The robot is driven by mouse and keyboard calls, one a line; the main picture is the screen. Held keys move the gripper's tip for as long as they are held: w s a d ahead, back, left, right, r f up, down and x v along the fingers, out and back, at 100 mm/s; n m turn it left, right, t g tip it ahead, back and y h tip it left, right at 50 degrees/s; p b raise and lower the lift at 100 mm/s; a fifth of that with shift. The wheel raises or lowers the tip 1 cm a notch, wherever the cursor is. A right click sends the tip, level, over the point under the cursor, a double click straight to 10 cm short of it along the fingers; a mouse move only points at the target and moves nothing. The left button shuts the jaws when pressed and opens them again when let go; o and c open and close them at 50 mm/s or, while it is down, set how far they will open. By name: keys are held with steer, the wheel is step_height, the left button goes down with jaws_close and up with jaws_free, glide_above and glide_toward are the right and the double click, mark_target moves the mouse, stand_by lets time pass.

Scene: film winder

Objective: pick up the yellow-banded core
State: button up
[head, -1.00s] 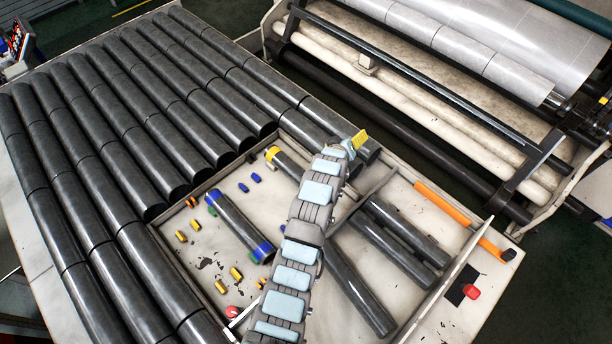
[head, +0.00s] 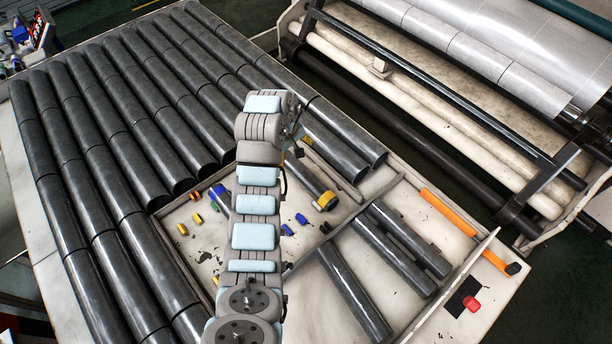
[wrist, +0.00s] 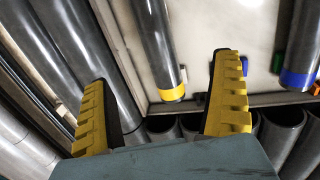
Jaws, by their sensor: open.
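The yellow-banded core (head: 317,186) is a dark tube lying in the tray, with a yellow band at its lower right end. My arm hides its far end in the head view. In the wrist view the yellow-banded core (wrist: 157,45) shows between the open fingers, its banded end pointing toward the gripper base. My gripper (wrist: 160,68) is open, with yellow ridged fingers on either side of the core in the picture. Nothing is held. I cannot tell the height gap. In the head view my gripper is mostly hidden behind the arm.
A blue-banded core (head: 219,197) lies to the left, partly behind my arm; it also shows in the wrist view (wrist: 304,45). Rows of large dark tubes (head: 120,190) flank the tray. Plain dark cores (head: 352,290) lie right of a divider. Small coloured pieces (head: 288,229) are scattered about.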

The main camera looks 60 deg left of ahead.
steer(key=b, duration=0.7)
glide_above(301, 171)
steer(key=s+d, duration=0.1)
steer(key=s, duration=0.1)
step_height(301, 171, down, 7)
steer(key=shift+d, duration=0.1)
steer(key=f, duration=0.3)
steer(key=shift+w, duration=0.3)
steer(key=shift+w+f, duration=0.2)
steer(key=shift+f, duration=0.8)
steer(key=shift+w+a+f+p, duration=0.2)
steer(key=shift+a+f+p, duration=0.1)
steer(key=shift+f, duration=0.15)
steer(key=shift+w+a+f+p, duration=0.15)
steer(key=shift+f+p, duration=0.15)
steer(key=shift+f, duration=0.15)
steer(key=shift+w+a+f+p, duration=0.2)
steer(key=shift+a+f+p, duration=0.1)
steer(key=shift+f, duration=0.15)
steer(key=shift+w+f, duration=0.15)
steer(key=shift+f, duration=1)
steer(key=c, duration=1.3)
steer(key=shift+r, duration=0.1)
steer(key=shift+c, duration=0.2)
